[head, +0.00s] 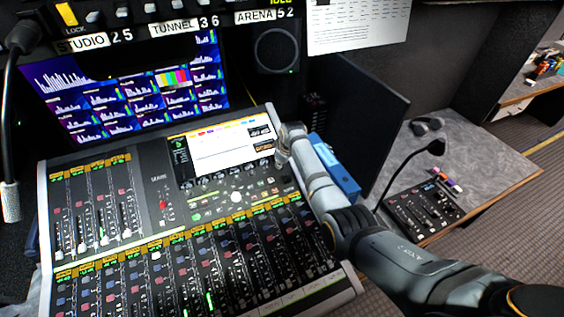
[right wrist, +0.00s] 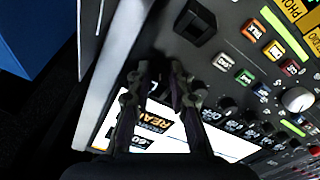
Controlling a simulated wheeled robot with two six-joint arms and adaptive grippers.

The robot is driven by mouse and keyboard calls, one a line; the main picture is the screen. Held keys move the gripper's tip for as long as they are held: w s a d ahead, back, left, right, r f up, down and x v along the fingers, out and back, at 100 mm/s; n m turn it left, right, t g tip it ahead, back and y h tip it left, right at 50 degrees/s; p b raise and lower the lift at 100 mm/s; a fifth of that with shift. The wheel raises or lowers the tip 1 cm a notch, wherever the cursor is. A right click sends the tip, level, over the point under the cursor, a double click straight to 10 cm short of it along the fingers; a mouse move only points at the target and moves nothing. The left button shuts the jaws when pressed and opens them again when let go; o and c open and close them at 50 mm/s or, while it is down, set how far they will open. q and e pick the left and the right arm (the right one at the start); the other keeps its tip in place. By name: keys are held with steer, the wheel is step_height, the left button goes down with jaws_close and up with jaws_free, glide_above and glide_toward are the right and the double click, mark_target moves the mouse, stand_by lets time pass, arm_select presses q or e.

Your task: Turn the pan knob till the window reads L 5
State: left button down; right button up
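The mixing console (head: 147,190) carries a lit screen (head: 222,147) with a row of small dark knobs (head: 203,182) along its lower edge. My right gripper (head: 282,158) is at the screen's right end, pointing down at the panel. In the right wrist view its two fingers (right wrist: 156,72) lie over the screen (right wrist: 170,128), near the end of the knob row (right wrist: 228,103). The fingertips look slightly apart; dark material between them hides whether they hold a knob. Black boxes on the screen show large text, partly covered, with "60" legible. I cannot identify the pan knob surely. My left gripper is out of view.
Coloured buttons (right wrist: 274,49) and a white knob (right wrist: 298,99) lie close to the gripper. Faders fill the console's front. A blue box (head: 338,172) and a dark upright panel (head: 360,118) stand just right of my arm. A gooseneck microphone (head: 437,147) rises farther right.

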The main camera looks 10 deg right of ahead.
steer(key=o, duration=0.4)
steer(key=shift+c, duration=0.2)
steer(key=v, duration=1.2)
